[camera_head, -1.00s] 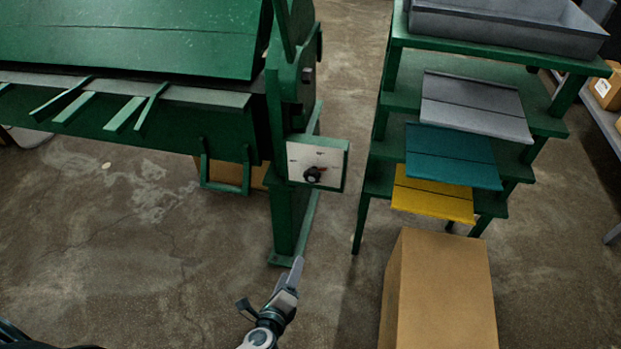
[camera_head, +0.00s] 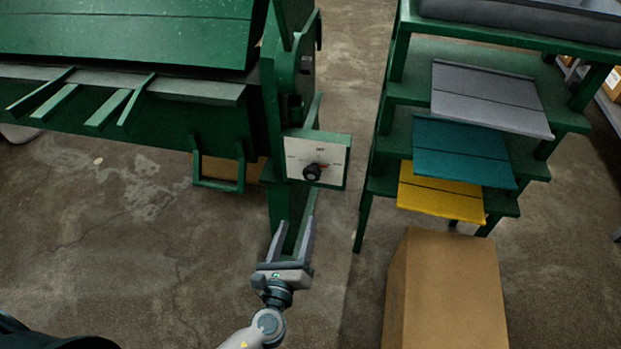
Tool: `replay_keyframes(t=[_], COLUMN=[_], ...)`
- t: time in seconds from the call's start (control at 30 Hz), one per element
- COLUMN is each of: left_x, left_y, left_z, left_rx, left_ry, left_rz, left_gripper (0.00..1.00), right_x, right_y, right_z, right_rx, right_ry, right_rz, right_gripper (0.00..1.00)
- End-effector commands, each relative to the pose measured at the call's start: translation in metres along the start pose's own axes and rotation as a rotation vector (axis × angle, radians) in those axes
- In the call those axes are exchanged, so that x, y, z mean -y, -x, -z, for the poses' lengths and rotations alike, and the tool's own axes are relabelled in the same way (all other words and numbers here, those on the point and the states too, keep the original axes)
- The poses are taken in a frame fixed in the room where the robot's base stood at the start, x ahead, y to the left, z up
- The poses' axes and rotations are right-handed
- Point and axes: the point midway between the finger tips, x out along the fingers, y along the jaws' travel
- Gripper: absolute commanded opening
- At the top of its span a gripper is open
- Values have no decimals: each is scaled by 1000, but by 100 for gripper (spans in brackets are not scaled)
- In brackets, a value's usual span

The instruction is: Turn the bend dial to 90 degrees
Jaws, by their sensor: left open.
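The bend dial (camera_head: 312,172) is a small black knob on a white-faced panel (camera_head: 305,152) in a green box at the right end of the green brake machine (camera_head: 130,110). A small orange-red mark shows beside the knob; the panel's lettering is too small to read. My left gripper (camera_head: 292,226) is open and empty, its two fingers pointing up the picture. It appears below the dial in the picture and apart from it. My right gripper is not in view.
A green stepped rack (camera_head: 408,85) stands to the right with grey (camera_head: 488,97), teal (camera_head: 462,150) and yellow (camera_head: 440,196) sheets. A cardboard box (camera_head: 447,290) stands in front of it.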

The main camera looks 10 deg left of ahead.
Motion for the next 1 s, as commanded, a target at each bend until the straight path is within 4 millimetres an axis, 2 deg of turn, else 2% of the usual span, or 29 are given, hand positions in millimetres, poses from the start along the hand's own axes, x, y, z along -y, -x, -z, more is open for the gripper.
replay_keyframes(t=[0.27,0.8,1.0], left_x=[0,0,-1], left_y=[-32,-128,-155], left_z=[-1,0,0], left_rx=[2,1,0], left_ry=[0,0,0], left_rz=[-1,0,-1], left_gripper=[57,57,57], right_x=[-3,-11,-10], right_y=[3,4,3], right_z=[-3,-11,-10], right_rx=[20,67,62], right_ry=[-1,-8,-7], right_rz=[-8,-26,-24], right_gripper=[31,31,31])
